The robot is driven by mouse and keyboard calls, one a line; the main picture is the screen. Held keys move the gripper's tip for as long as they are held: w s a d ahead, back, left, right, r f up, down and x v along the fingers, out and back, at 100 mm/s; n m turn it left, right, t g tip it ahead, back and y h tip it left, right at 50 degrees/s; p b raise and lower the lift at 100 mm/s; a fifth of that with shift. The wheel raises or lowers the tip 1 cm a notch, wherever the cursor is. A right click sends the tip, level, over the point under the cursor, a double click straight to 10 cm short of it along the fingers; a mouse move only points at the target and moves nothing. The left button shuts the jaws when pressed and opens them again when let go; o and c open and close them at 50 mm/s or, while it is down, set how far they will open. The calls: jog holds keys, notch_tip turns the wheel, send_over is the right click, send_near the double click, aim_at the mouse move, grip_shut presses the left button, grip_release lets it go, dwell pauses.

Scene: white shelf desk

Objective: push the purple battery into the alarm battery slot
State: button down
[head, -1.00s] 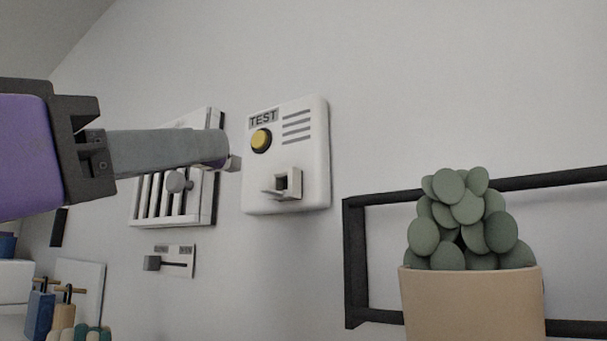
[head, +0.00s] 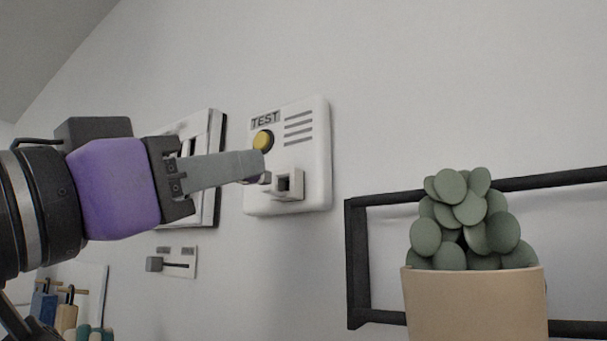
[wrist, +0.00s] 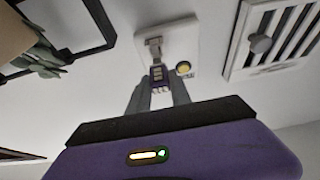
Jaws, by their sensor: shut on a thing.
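The white alarm box (head: 317,165) is on the wall, with a yellow TEST button (head: 262,140) and a small square battery slot (head: 284,184) low on its front. My gripper (head: 255,167) is just left of the slot, shut on the small purple battery (head: 252,180), which is mostly hidden by the fingers in the head view. In the wrist view the battery (wrist: 158,74) sits between the fingertips, in line with the slot (wrist: 154,47). The battery looks close to the slot; I cannot tell whether they touch.
A white slatted vent (wrist: 280,37) with a round knob is on the wall beside the alarm. A slider switch (head: 176,263) is below it. A black frame (head: 356,262) and a potted plant (head: 472,300) stand to the right. The wall above the alarm is clear.

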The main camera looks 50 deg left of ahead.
aim_at(244, 182)
jog(key=shift+w+a, duration=0.2)
jog(key=shift+w, duration=0.45)
jog(key=shift+w+a, duration=0.2)
jog(key=shift+w, duration=0.5)
jog(key=shift+w+a, duration=0.2)
jog(key=shift+w, duration=0.5)
dwell(1.5)
jog(key=c, duration=1.1)
grip_release()
jog(key=shift+s, duration=0.1)
jog(key=b+v, duration=0.3)
jog(key=v, duration=0.4)
jog(key=shift+s+d+f, duration=0.15)
jog(key=shift+s+f, duration=0.05)
jog(key=shift+s, duration=0.05)
